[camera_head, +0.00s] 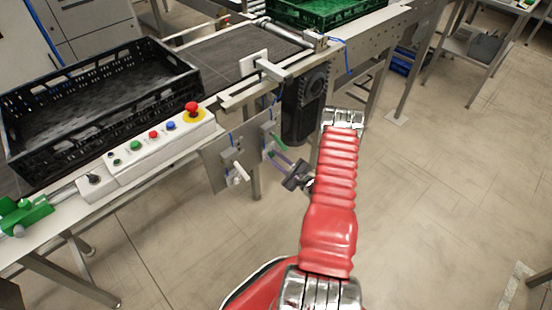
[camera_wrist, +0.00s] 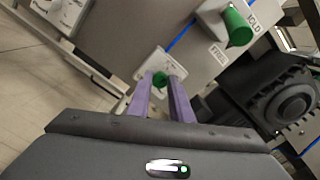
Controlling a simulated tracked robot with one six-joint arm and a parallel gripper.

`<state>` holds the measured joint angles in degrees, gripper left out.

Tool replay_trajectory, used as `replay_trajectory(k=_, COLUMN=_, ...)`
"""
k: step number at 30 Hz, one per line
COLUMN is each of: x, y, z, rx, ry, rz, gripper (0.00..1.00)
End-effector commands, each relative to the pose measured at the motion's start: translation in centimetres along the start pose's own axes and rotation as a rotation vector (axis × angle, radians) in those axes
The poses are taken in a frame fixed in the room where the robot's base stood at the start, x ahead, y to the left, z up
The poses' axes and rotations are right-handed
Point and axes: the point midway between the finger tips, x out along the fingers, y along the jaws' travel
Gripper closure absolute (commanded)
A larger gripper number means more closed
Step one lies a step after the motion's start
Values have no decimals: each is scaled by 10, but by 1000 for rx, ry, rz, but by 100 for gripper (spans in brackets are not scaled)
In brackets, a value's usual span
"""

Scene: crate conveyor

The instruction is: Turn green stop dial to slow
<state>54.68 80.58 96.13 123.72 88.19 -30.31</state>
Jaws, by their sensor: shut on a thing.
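The green dial (camera_wrist: 159,79) sits on a small white plate (camera_wrist: 152,62) fixed to a grey panel, seen in the wrist view. My gripper (camera_wrist: 161,84) has its two purple fingers on either side of the dial and is shut on it. The dial's markings are too small or hidden to read. In the head view my gripper (camera_head: 271,156) reaches in from the right to the grey panel (camera_head: 222,165) under the conveyor's edge. The dial cannot be made out clearly there.
A larger green handle (camera_wrist: 239,27) with HOLD and FREE labels is close by, above right in the wrist view. A black motor housing (camera_head: 303,102) is beside the panel. A white lever (camera_head: 240,172) is left of my fingers. A black crate (camera_head: 95,95) sits on the conveyor.

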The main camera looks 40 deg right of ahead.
Motion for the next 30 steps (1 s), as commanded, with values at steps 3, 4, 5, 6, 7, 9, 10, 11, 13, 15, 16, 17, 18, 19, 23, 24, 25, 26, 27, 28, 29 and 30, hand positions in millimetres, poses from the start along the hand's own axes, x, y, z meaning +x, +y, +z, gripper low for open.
replay_trajectory(k=3, x=0, y=1, z=0, rx=-82, ry=1, rz=0, gripper=100)
replay_trajectory(k=4, x=0, y=1, z=0, rx=-99, ry=1, rz=0, gripper=100)
replay_trajectory(k=5, x=0, y=1, z=0, rx=-117, ry=1, rz=0, gripper=100)
replay_trajectory(k=6, x=0, y=1, z=0, rx=-137, ry=1, rz=0, gripper=100)
replay_trajectory(k=7, x=0, y=1, z=0, rx=-151, ry=1, rz=0, gripper=100)
replay_trajectory(k=9, x=0, y=1, z=0, rx=-178, ry=1, rz=1, gripper=100)
replay_trajectory(k=10, x=0, y=1, z=0, rx=-187, ry=0, rz=1, gripper=100)
replay_trajectory(k=11, x=0, y=1, z=0, rx=-195, ry=0, rz=1, gripper=100)
replay_trajectory(k=13, x=0, y=2, z=0, rx=-210, ry=0, rz=1, gripper=100)
replay_trajectory(k=15, x=0, y=2, z=0, rx=-218, ry=0, rz=2, gripper=100)
replay_trajectory(k=16, x=0, y=2, z=0, rx=-221, ry=0, rz=2, gripper=100)
replay_trajectory(k=17, x=0, y=2, z=0, rx=-222, ry=0, rz=2, gripper=100)
replay_trajectory(k=18, x=0, y=2, z=0, rx=-224, ry=0, rz=2, gripper=100)
replay_trajectory(k=19, x=0, y=2, z=0, rx=-224, ry=0, rz=2, gripper=100)
replay_trajectory(k=23, x=0, y=2, z=0, rx=-224, ry=0, rz=3, gripper=100)
replay_trajectory(k=24, x=0, y=2, z=0, rx=-223, ry=0, rz=3, gripper=100)
replay_trajectory(k=25, x=0, y=2, z=0, rx=-223, ry=0, rz=3, gripper=100)
replay_trajectory(k=26, x=0, y=3, z=0, rx=-223, ry=0, rz=3, gripper=100)
replay_trajectory(k=27, x=0, y=3, z=0, rx=-223, ry=0, rz=3, gripper=79)
replay_trajectory(k=28, x=0, y=3, z=0, rx=-223, ry=0, rz=3, gripper=77)
replay_trajectory(k=29, x=0, y=3, z=0, rx=-223, ry=0, rz=3, gripper=75)
replay_trajectory(k=30, x=0, y=2, z=0, rx=-223, ry=0, rz=3, gripper=72)
